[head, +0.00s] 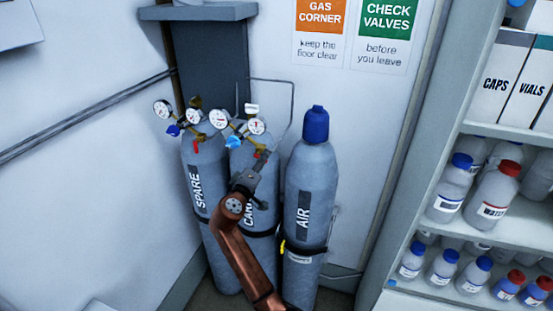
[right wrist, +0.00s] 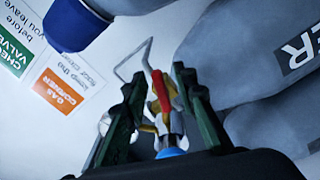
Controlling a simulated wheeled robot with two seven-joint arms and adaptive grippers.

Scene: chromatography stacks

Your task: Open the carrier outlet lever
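The carrier cylinder (head: 262,215) stands between the spare and air cylinders in the head view, its label partly hidden by my right arm. Its regulator has two round gauges (head: 256,126) and a blue knob (head: 235,142). My right gripper (head: 262,163) is just below this regulator. In the right wrist view, the red outlet lever (right wrist: 161,91) lies between the two dark fingers of the gripper (right wrist: 155,88), which stand apart. The lever is close to the right finger; I cannot tell whether they touch. My left gripper is not in view.
The spare cylinder (head: 205,170) with its own gauges stands left, and the capped air cylinder (head: 311,185) right. A bent metal tube (head: 291,105) rises behind them. A shelf unit (head: 510,135) with bottles and boxes is at right. White wall lies behind.

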